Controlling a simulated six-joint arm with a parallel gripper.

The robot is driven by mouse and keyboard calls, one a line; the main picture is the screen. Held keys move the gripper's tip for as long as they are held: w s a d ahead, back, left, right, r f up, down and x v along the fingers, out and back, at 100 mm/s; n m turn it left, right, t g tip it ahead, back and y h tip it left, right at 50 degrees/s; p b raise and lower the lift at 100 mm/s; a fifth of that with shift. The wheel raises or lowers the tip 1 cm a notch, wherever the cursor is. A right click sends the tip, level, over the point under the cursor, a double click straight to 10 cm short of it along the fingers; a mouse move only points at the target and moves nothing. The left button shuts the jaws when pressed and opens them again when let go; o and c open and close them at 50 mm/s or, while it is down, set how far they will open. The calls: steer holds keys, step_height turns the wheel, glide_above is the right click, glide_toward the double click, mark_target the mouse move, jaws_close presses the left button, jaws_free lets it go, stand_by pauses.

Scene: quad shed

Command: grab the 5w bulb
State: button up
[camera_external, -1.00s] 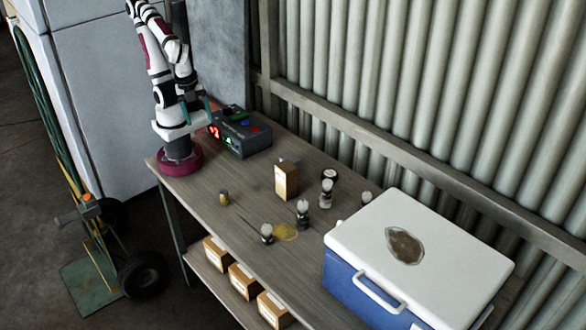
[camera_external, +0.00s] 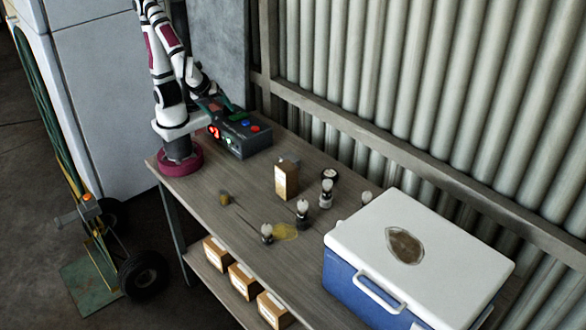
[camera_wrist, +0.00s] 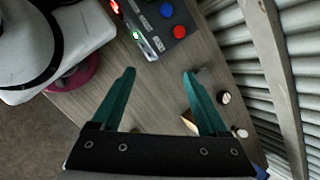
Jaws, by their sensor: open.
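Several bulbs with pale glass and dark bases stand on the bench in the external view: one at the front (camera_external: 266,232), one in the middle (camera_external: 303,212), one farther back (camera_external: 327,192) and one beside the cooler (camera_external: 366,199). I cannot read any wattage, so I cannot tell which is the 5w bulb. My gripper (camera_external: 224,108) is above the control box, well away from the bulbs. In the wrist view my gripper (camera_wrist: 159,74) is open, with nothing between its teal fingers. Small round pale tops (camera_wrist: 224,97) show right of the right finger.
The dark control box (camera_external: 240,134) with lit signs and coloured buttons stands near my base. A cardboard box (camera_external: 286,181) stands mid-bench. A blue cooler with a white lid (camera_external: 460,255) fills the right end. The corrugated wall (camera_external: 430,110) runs behind the bench (camera_external: 205,190).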

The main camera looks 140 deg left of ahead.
mark_target(267, 230)
steer(key=w+a+r+m+t+y, duration=0.1)
steer(key=w+a+m+t+y, duration=0.1)
steer(key=w+a+m+y, duration=0.35)
steer(key=w+a+m+t+y, duration=0.2)
steer(key=w+m, duration=0.1)
steer(key=w, duration=0.5)
steer(key=w+d+f+m+t, duration=0.35)
steer(key=w+m+t, duration=0.25)
steer(key=w, duration=0.3)
steer(key=w+d+f+m+t+h, duration=0.1)
steer(key=w+d+f+m+h, duration=0.1)
steer(key=d+f, duration=0.3)
steer(key=w+d+f+m+t+h, duration=0.2)
steer(key=w+d+f+m+h, duration=0.1)
steer(key=d+f+m+h, duration=0.2)
steer(key=w+d+f+m+t+h, duration=0.2)
steer(key=d+f+m+h, duration=0.1)
steer(key=d+f+m, duration=0.1)
steer(key=shift+w+d+f+h, duration=0.15)
steer(key=shift+d+f, duration=0.05)
steer(key=shift+d, duration=0.25)
steer(key=shift+w+d+f+h, duration=0.1)
steer(key=shift+w+d+f, duration=0.1)
steer(key=shift+d, duration=0.25)
steer(key=x, duration=0.7)
steer(key=shift+w+f, duration=0.1)
jaws_close()
